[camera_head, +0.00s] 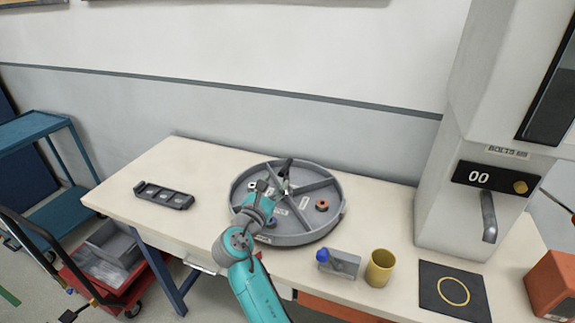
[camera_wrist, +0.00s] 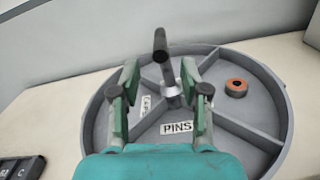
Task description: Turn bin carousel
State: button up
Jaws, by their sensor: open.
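The bin carousel (camera_head: 330,223) is a round grey tray on the table, split by radial walls into several compartments. In the wrist view the carousel (camera_wrist: 283,108) fills the middle, with a label reading PINS in a near compartment and another label to its left. A dark upright handle (camera_wrist: 160,48) with a pale collar stands near its centre. My gripper (camera_head: 272,188) is over the carousel. In the wrist view my gripper (camera_wrist: 158,78) is open, with one finger on each side of the handle; whether they touch it I cannot tell. An orange-and-dark ring (camera_wrist: 237,87) lies in a right compartment.
A dark slotted tray (camera_head: 164,196) lies at the left of the table. A grey block with a blue knob (camera_head: 339,263), a yellow cup (camera_head: 380,268) and a dark mat with a yellow ring (camera_head: 453,291) stand right of the carousel, before a tall dispenser (camera_head: 462,215).

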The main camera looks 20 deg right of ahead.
aim_at(286, 165)
jog(key=x, duration=0.9)
